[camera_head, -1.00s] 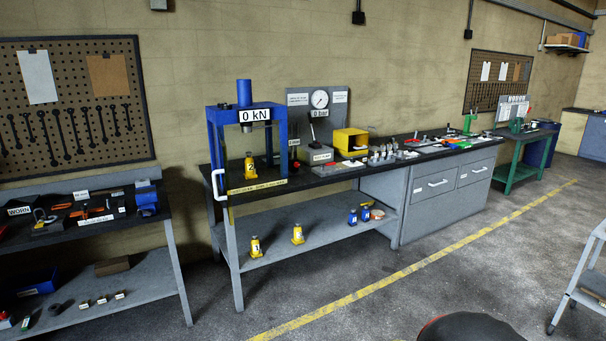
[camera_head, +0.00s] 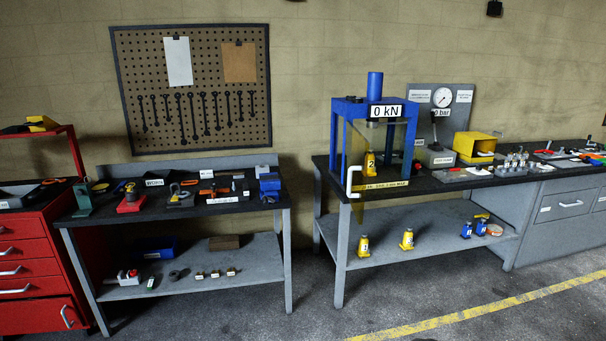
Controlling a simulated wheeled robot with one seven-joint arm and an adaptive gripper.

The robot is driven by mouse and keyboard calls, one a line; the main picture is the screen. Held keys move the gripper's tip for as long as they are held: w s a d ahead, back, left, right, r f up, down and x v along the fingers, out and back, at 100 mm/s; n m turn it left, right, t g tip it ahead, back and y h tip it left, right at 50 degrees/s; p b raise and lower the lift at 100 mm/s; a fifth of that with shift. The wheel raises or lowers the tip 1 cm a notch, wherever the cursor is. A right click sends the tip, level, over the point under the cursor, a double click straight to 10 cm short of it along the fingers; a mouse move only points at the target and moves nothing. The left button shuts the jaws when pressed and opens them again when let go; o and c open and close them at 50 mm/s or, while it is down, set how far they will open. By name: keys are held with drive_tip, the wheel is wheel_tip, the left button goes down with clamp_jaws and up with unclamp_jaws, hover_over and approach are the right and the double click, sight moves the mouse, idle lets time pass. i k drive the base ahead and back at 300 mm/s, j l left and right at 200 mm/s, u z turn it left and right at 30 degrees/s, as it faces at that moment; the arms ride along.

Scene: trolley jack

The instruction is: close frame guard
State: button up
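The blue press frame (camera_head: 341,135) stands on the dark bench top, with a "0 kN" display on its crossbeam and a blue cylinder above. A yellow-tinted clear guard with a white handle (camera_head: 350,181) is at the frame's front left. The guard appears swung outward, with its lower part reaching below the bench top's edge; its exact angle is hard to tell. A yellow bottle jack marked 2 (camera_head: 370,164) stands inside the frame. My gripper is not in view.
A pressure gauge panel (camera_head: 442,98) and a yellow box (camera_head: 475,146) stand right of the press. A tool bench (camera_head: 180,212) and red drawer cabinet (camera_head: 30,260) are to the left. Open floor (camera_head: 250,322) lies before the benches.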

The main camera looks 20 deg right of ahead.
sight(354, 163)
drive_tip(key=z, duration=0.7)
drive_tip(key=i+j+z, duration=0.2)
drive_tip(key=i+z, duration=0.15)
drive_tip(key=i+j+z, duration=0.3)
drive_tip(key=i+j, duration=0.05)
drive_tip(key=i, duration=0.15)
